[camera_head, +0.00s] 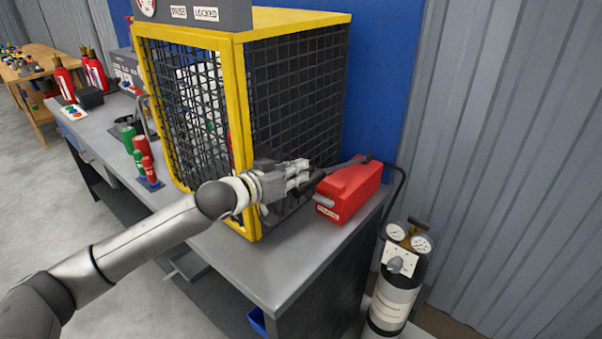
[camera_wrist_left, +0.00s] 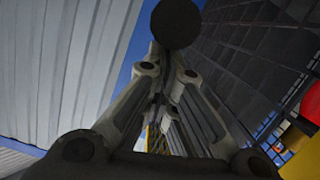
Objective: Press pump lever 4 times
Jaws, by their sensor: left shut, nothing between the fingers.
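The pump is a red box (camera_head: 348,190) with a label on its front, standing at the right end of the grey bench. Its dark pump lever (camera_head: 346,163) runs along the top, from the back right toward my left gripper. My left gripper (camera_head: 308,178) is shut and empty, just left of the pump, with its fingertips close to the lever's near end. I cannot tell whether they touch. In the left wrist view, a dark round shape (camera_wrist_left: 177,23), seemingly the lever's end, sits right beyond the closed fingertips (camera_wrist_left: 165,62). My right gripper is not in view.
A yellow-framed mesh cage (camera_head: 240,120) stands on the bench (camera_head: 285,262) behind and left of my left gripper. A gas cylinder with gauges (camera_head: 393,300) stands right of the bench, joined by a black hose.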

